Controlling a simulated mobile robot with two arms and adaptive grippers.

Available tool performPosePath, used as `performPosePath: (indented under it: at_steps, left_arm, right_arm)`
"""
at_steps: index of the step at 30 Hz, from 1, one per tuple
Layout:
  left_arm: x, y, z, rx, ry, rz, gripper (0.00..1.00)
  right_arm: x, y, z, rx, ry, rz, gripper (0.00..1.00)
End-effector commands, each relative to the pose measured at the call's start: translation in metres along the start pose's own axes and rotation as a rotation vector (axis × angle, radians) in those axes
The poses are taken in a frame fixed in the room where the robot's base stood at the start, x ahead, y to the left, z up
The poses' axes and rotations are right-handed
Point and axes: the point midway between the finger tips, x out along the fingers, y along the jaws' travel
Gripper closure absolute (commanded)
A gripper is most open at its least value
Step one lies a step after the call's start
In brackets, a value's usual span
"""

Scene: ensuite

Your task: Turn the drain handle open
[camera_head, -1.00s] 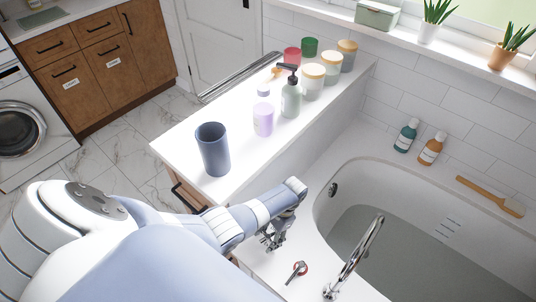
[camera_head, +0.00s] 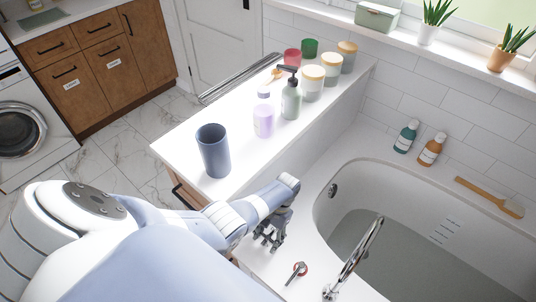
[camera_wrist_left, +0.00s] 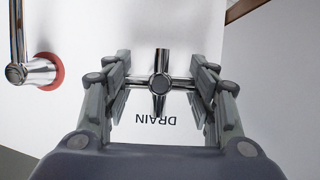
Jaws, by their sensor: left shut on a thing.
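The drain handle (camera_wrist_left: 160,84) is a chrome cross on the white ledge, with the word DRAIN, upside down, just below it in the left wrist view. My left gripper (camera_wrist_left: 161,85) has one finger on each side of the cross and is shut on its side arms. In the head view my left gripper (camera_head: 269,239) is low over the tub ledge, and it hides the handle there. My right gripper is not in view.
A chrome lever with a red ring (camera_head: 297,271) and a curved chrome spout (camera_head: 355,258) stand close by on the ledge. The bathtub (camera_head: 420,235) lies to the right. A white counter (camera_head: 183,150) with a dark blue cup (camera_head: 213,150) and several bottles and jars stands behind my gripper.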

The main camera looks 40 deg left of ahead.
Motion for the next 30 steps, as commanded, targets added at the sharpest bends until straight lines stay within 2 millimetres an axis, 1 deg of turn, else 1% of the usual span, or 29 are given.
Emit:
performPosePath:
  at_steps: [2,3,6,16,20,23,26,30]
  left_arm:
    - [0.003,-0.001,0.003,-0.005,-0.008,0.001,0.71]
    - [0.003,-0.001,0.003,-0.005,-0.008,0.001,0.43]
    - [0.003,0.0,0.003,-0.004,-0.008,0.001,0.24]
    - [0.001,0.0,0.001,-0.001,-0.002,0.001,0.24]
    - [-0.004,0.0,0.0,-0.001,-0.001,0.001,0.24]
    - [-0.013,0.0,0.0,-0.001,0.001,0.001,0.24]
    - [-0.025,0.0,0.0,-0.001,0.001,0.0,0.24]
    - [-0.052,-0.001,0.0,-0.002,0.002,0.0,0.24]
  right_arm:
    - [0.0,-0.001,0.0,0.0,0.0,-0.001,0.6]
    - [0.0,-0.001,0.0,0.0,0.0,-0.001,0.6]
    - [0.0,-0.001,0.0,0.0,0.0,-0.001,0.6]
    - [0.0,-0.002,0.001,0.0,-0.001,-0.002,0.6]
    - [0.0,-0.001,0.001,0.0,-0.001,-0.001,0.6]
    - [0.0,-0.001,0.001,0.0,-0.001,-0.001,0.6]
    - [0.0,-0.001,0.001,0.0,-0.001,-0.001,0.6]
    - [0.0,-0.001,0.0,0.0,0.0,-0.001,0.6]
